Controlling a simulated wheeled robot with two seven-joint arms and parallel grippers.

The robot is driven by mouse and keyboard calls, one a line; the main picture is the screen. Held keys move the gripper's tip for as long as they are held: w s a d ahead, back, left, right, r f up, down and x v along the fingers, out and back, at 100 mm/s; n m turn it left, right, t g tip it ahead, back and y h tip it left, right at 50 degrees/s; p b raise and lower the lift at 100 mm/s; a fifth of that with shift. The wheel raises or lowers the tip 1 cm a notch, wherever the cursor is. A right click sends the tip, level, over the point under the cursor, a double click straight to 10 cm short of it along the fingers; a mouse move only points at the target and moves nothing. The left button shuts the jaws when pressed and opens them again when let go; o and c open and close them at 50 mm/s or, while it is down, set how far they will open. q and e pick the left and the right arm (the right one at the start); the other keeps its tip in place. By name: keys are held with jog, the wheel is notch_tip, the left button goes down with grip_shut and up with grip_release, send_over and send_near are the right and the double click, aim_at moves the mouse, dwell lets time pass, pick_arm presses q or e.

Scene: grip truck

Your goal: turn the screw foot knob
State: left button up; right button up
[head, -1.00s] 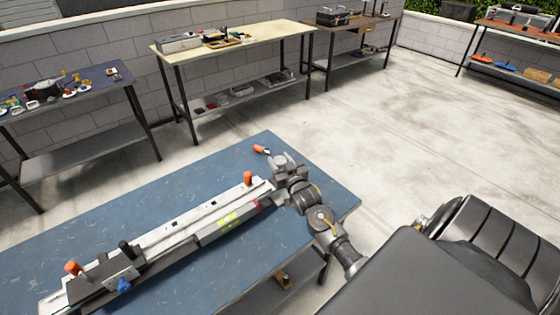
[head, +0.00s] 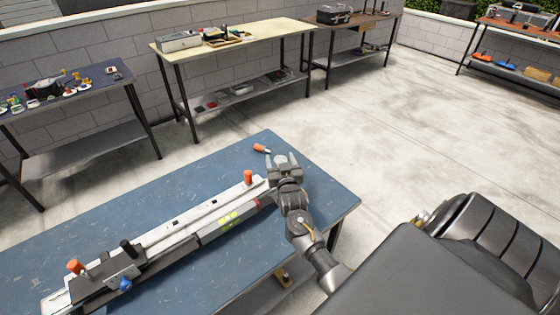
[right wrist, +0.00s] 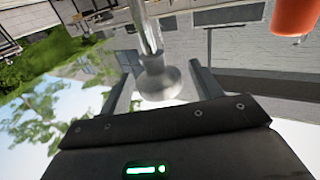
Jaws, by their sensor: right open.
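The screw foot knob (right wrist: 158,80) is a grey flared disc on a thin metal shaft. In the right wrist view it lies between the two fingers of my right gripper (right wrist: 159,68), with a visible gap on each side. In the head view my right gripper (head: 281,160) is open at the right end of the long metal tool (head: 170,235), its fingers on either side of the round grey foot (head: 280,160). Contact with the foot cannot be made out. My left gripper is not in view.
The tool lies along a blue table (head: 150,205). An orange handle (head: 261,148) is beside the fingers near the far edge; an upright orange grip (head: 247,177) stands on the tool. Other benches with items (head: 235,45) stand behind.

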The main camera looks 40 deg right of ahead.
jog(key=shift+s, duration=0.1)
jog(key=shift+s+a+f, duration=0.1)
jog(key=shift+s+a, duration=0.1)
jog(key=shift+s, duration=0.1)
jog(key=b+v, duration=0.2)
jog(key=v, duration=0.8)
dwell(0.6)
